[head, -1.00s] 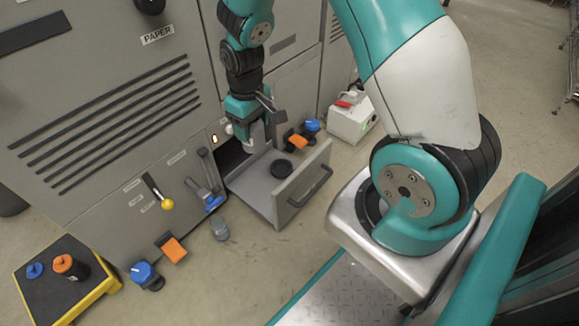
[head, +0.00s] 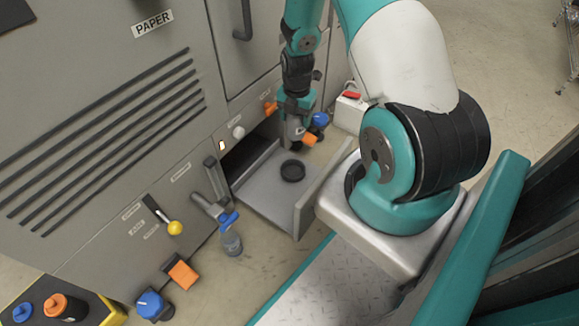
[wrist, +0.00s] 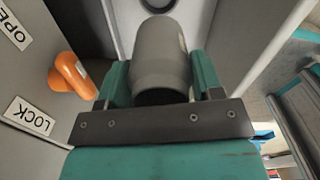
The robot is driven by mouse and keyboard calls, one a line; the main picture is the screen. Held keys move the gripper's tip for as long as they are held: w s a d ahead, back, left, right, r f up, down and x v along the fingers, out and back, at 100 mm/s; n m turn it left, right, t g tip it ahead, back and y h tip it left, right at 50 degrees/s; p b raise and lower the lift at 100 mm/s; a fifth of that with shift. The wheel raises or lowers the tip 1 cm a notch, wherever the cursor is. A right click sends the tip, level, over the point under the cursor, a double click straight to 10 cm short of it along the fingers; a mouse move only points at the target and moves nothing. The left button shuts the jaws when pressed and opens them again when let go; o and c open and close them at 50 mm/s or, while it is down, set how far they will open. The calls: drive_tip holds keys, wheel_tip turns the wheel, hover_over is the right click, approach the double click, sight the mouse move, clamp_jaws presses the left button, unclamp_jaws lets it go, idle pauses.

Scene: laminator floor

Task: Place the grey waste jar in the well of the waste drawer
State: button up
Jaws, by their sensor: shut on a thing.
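The grey waste jar (wrist: 160,58) is between the fingers of my gripper (wrist: 152,85) in the wrist view, which is shut on it. In the head view the jar (head: 294,133) hangs below my gripper (head: 296,118), partly hidden by it. The waste drawer (head: 258,196) is pulled out from the grey machine. Its well, a round black ring (head: 292,171), is on the drawer floor. The jar appears just behind and above the ring in the head view, apart from it. In the wrist view a dark round rim (wrist: 156,4) shows beyond the jar.
An orange handle (wrist: 72,75) is on the wall beside my gripper, near the LOCK label. A white box with a red switch (head: 349,112) is behind right. A yellow-edged stand (head: 105,308) is at lower left.

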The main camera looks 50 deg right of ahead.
sight(294, 135)
drive_tip(key=shift+w+a+f+b, duration=0.15)
drive_tip(key=shift+f+b, duration=2.2)
drive_tip(key=shift+f, duration=2.45)
drive_tip(key=shift+s+a+f+b, duration=0.15)
drive_tip(key=shift+f+b, duration=2.15)
drive_tip(key=shift+f, duration=2.45)
drive_tip(key=shift+w+f, duration=0.1)
drive_tip(key=o, duration=1)
wheel_tip(294, 135, up, 12)
drive_tip(key=p, duration=0.7)
